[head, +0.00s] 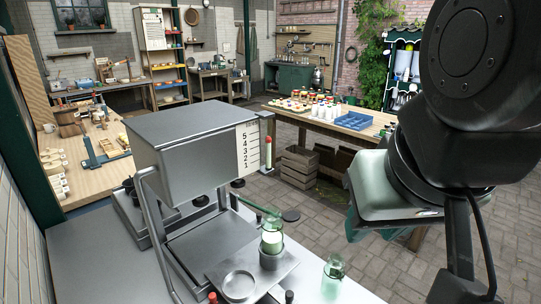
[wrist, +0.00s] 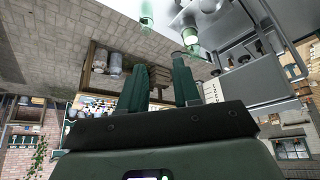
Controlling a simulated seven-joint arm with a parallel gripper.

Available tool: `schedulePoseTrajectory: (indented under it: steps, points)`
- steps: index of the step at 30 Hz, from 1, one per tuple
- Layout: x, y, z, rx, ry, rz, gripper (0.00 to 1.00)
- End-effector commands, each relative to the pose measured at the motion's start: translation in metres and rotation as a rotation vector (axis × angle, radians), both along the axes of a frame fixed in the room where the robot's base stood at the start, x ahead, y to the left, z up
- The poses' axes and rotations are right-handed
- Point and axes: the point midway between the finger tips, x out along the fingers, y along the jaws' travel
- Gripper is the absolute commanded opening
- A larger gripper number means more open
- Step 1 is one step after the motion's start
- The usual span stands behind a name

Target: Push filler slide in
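The filler (head: 195,150) is a grey metal box machine with a white scale marked 1 to 5. Its slide (head: 284,262) is a flat metal plate sticking out low at the front, with a ring and a round holder. A greenish glass bottle (head: 272,239) with pale contents stands upright in the holder; it also shows in the wrist view (wrist: 190,36). My gripper (head: 362,228) hangs to the right of the slide, clear of it. In the wrist view its two green fingers (wrist: 162,72) are apart with nothing between them.
A second glass bottle (head: 332,278) stands right of the slide on the light bench (head: 95,250). Small knobs (head: 289,297) show at the slide's front edge.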

Motion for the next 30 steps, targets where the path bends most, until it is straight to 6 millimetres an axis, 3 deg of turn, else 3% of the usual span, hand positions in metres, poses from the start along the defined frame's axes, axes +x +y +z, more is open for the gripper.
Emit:
schedulePoseTrajectory:
  steps: [1, 6, 8, 19, 24, 30]
  points:
    - [0.002, 0.001, -0.002, 0.002, 0.009, 0.004, 0.24]
    - [0.024, 0.013, -0.023, 0.05, 0.105, 0.02, 0.0]
    - [0.033, 0.015, -0.038, 0.115, 0.175, -0.034, 0.0]
    - [0.087, -0.004, -0.135, 0.654, 0.605, -0.687, 0.0]
    - [0.107, -0.027, -0.189, 0.882, 0.75, -1.037, 0.0]
    - [0.118, -0.058, -0.25, 1.092, 0.854, -1.409, 0.0]
